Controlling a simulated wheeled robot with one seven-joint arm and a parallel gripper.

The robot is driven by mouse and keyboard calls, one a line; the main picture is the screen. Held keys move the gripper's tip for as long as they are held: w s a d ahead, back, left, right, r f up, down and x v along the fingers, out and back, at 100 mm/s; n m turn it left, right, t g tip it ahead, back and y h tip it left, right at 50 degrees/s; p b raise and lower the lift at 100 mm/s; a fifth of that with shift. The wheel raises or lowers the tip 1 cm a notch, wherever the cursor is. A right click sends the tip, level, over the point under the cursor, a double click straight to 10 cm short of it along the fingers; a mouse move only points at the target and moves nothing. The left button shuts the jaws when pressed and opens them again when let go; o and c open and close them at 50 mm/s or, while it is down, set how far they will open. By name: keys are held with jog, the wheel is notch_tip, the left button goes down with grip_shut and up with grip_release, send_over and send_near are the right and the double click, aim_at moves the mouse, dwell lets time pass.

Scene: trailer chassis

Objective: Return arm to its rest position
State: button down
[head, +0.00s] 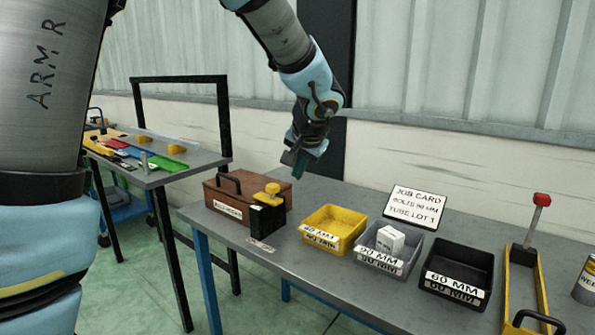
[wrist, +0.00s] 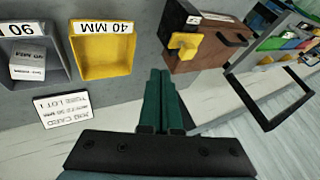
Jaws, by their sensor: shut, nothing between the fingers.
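My gripper (head: 299,164) hangs from my arm above the back of the grey workbench (head: 305,262), behind and to the right of the brown wooden box. In the wrist view my gripper (wrist: 162,78) shows two dark green fingers pressed together, with nothing between them. It is apart from the bins and the box. My arm comes down from the top of the head view, bent at its joints. Another grey and blue arm part marked ARM R fills the left side of the head view.
The bench holds the wooden box (head: 222,199), a black block with a yellow knob (head: 267,214), a yellow bin (head: 334,232), a grey bin (head: 378,262) with a white box (head: 390,240), a black bin (head: 456,270), a job card (head: 415,206) and a yellow tool (head: 522,283). A wall stands behind.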

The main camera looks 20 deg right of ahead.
jog(key=a+f+n+g+y, duration=0.1)
jog(key=a+f+n, duration=0.15)
jog(key=a, duration=0.65)
jog(key=a+f+n+g+y, duration=0.1)
jog(key=a+f+g, duration=0.15)
jog(key=a, duration=0.65)
jog(key=s+a+f+n+g, duration=0.1)
jog(key=s+a+f+n, duration=0.2)
jog(key=a, duration=0.5)
jog(key=s+a+f+n+g+h, duration=0.1)
jog(key=s+a+f+n, duration=0.2)
jog(key=s+a, duration=0.2)
jog(key=a, duration=0.3)
jog(key=shift+s+a, duration=0.2)
jog(key=shift+a, duration=0.05)
